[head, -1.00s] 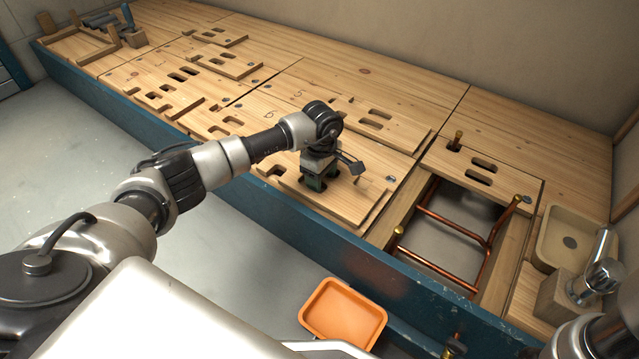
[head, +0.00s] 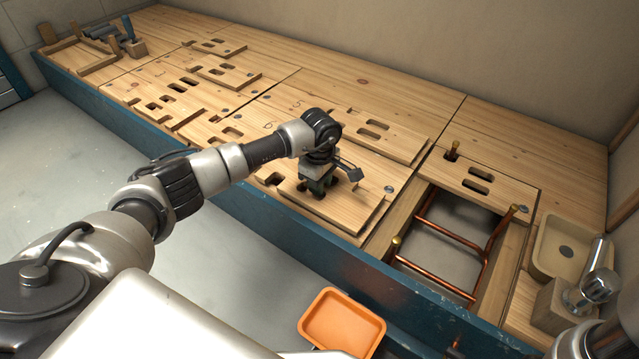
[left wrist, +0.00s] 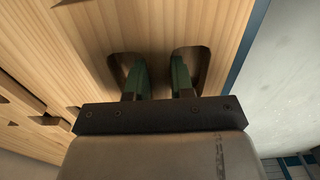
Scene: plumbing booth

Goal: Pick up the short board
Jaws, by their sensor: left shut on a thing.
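The short board (head: 350,203) is a pale wooden plank with two hand slots, lying on the bench left of the open bay. My left gripper (head: 318,186) stands over it, pointing down. In the left wrist view the board (left wrist: 85,45) fills much of the picture. The green fingers of my left gripper (left wrist: 162,82) reach into its two slots, shut on the strip of wood between them. The fingertips are hidden inside the slots. I see no clear gap under the board. My right gripper is not in view.
Right of the board is an open bay with copper pipes (head: 450,233). A basin (head: 565,245) and a chrome tap (head: 597,283) stand at the right. Other slotted boards (head: 372,132) lie behind and left. An orange tray (head: 342,322) is below the bench's blue front edge.

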